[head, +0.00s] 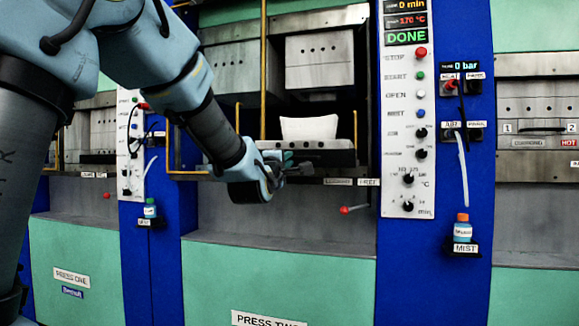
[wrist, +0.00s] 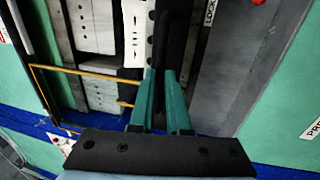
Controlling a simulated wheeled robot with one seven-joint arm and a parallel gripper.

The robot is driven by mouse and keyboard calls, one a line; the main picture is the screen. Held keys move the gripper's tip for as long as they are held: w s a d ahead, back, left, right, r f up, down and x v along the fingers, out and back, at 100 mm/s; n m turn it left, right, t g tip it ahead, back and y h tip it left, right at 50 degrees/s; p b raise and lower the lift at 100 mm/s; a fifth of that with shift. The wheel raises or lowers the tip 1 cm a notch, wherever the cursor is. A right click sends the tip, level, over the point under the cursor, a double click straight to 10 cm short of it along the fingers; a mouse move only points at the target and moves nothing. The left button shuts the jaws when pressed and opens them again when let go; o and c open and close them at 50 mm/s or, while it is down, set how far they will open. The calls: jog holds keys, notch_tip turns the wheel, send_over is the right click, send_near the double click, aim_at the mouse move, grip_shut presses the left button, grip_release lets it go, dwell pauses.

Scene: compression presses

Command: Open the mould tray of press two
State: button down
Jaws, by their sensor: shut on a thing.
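Press two has its name label (head: 268,320) on the green lower panel at the bottom centre. Its mould tray (head: 325,157) is a grey metal slab with holes along its front, low in the press opening. A white block-like piece (head: 308,128) stands on or just behind it. My gripper (head: 285,167) is at the left part of the tray's front. In the wrist view, the two green fingers of my gripper (wrist: 161,105) close on a dark bar, the tray handle (wrist: 162,78).
The press two control panel (head: 408,130) stands right of the opening; its display reads DONE. A yellow guard rail (head: 263,70) stands upright left of the tray. A red-knobbed lever (head: 345,210) sticks out below. A MIST bottle (head: 463,228) hangs at the right.

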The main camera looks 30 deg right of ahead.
jog(key=shift+r, duration=0.65)
jog(key=c, duration=1.2)
grip_release()
jog(key=shift+a, duration=0.1)
jog(key=o, duration=0.3)
jog(key=shift+f, duration=0.25)
jog(key=shift+s, duration=0.1)
jog(key=b+v, duration=0.2)
jog(key=v, duration=0.8)
jog(key=shift+s+a+f, duration=0.1)
jog(key=shift+s+a, duration=0.15)
